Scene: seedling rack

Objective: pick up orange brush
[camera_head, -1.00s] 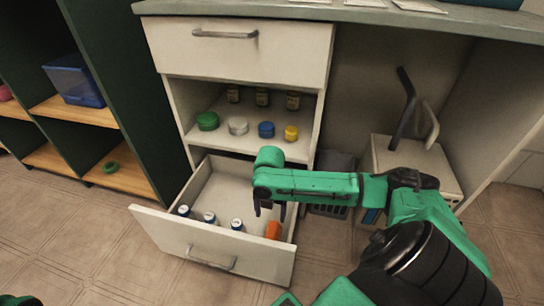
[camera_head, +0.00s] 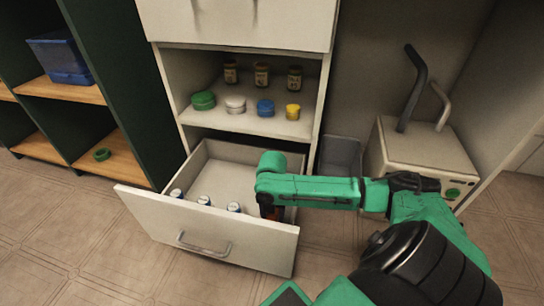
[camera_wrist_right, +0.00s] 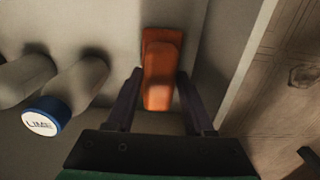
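The orange brush (camera_wrist_right: 162,62) stands out in the right wrist view, inside the open drawer (camera_head: 205,237) near its right wall. In the head view it is mostly hidden behind my right gripper and the drawer front. My right gripper (camera_wrist_right: 160,95) points down into the drawer. Its two dark fingers are apart, one on each side of the brush, with small gaps visible, so it does not appear clamped. My right gripper shows in the head view (camera_head: 270,212) at the drawer's right side. My left gripper is not in view.
Several white bottles with blue caps (camera_head: 234,207) stand in the drawer left of my gripper; one capped bottle (camera_wrist_right: 46,115) is close by in the wrist view. Jars and coloured tubs (camera_head: 265,107) fill the shelf above. A white box (camera_head: 422,150) stands at the right.

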